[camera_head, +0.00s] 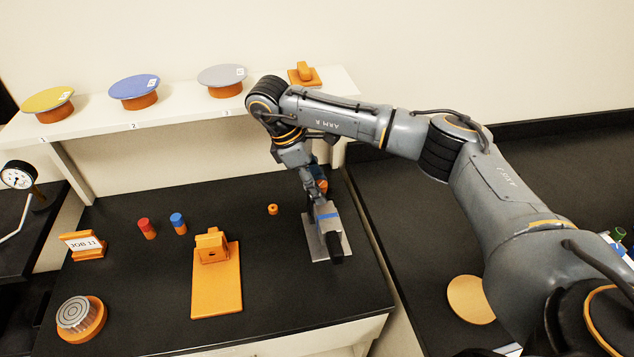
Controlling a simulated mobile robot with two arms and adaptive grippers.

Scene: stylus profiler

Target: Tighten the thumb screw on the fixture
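My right gripper (309,184) points down at the back of a silver plate (341,244). On the plate stands a grey block with a blue band (327,214) and a black end (337,258) towards the front. A small orange part (321,185) shows beside the gripper; I cannot tell whether it is the thumb screw or whether the fingers touch it. An orange fixture-like base with an upright block (215,290) lies left of the plate, apart from the gripper. The fingertips are too small and covered to read. My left gripper is out of view.
A small orange ring (272,209), a red cylinder (147,228) and a blue-topped cylinder (178,223) stand on the black bench. A job sign (83,245) and a ridged round disc (76,313) are at left. A white shelf (185,110) with coloured discs runs behind.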

